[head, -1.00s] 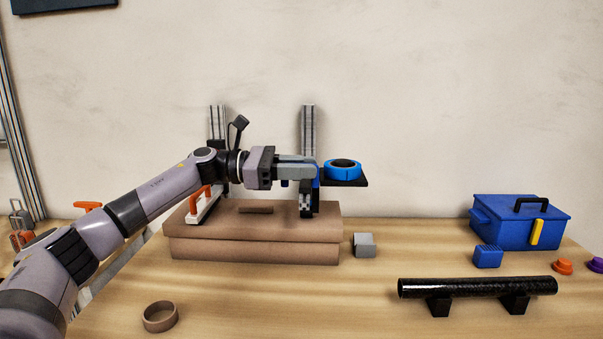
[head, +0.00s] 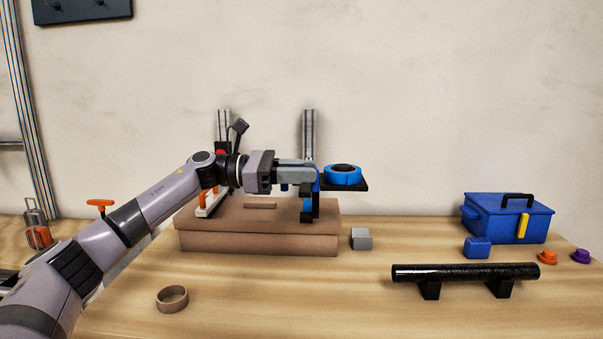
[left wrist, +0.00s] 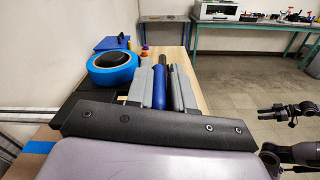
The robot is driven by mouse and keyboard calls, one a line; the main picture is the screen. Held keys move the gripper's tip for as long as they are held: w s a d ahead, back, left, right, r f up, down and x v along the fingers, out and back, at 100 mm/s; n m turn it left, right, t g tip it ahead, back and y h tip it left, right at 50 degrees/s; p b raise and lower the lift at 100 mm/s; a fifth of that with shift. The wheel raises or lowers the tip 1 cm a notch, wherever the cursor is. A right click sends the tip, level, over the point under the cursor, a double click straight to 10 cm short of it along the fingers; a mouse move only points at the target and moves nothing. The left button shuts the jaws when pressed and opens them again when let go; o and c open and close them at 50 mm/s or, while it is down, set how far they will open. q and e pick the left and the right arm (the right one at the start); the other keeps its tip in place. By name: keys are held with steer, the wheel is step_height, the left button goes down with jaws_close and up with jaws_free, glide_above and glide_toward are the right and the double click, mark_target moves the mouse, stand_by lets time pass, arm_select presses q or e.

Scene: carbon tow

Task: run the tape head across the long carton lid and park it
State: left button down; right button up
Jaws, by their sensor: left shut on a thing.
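The tape head carries a blue tape roll (head: 343,175) on a dark plate, with blue body parts (head: 315,183) beside it. My left gripper (head: 299,175) is shut on the tape head and holds it above the right end of the long brown carton lid (head: 270,219). In the left wrist view, a blue handle (left wrist: 159,87) lies between the grey fingers (left wrist: 160,90), and the roll (left wrist: 113,67) is left of them. I cannot tell if the tape head touches the lid. A blue strip (left wrist: 38,147) shows at lower left.
Two grey posts (head: 309,135) stand behind the carton. A small brown block (head: 260,203) lies on the lid. A grey block (head: 361,239), black tube on supports (head: 465,272), blue toolbox (head: 508,217) and brown ring (head: 172,298) are on the table. The front middle is clear.

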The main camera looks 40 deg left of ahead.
arm_select(q)
steer(key=c, duration=1.1)
jaws_free()
steer(key=shift+s+d, duration=0.1)
steer(key=shift+s+a+f, duration=0.1)
steer(key=shift+s+a, duration=0.1)
steer(key=shift+a, duration=0.15)
steer(key=b+v, duration=0.2)
steer(key=v, duration=0.4)
steer(key=shift+s+b, duration=0.15)
steer(key=shift+b, duration=0.2)
arm_select(e)
steer(key=shift+w+a+f, duration=0.2)
steer(key=shift+f, duration=0.55)
arm_select(q)
steer(key=shift+a, duration=0.1)
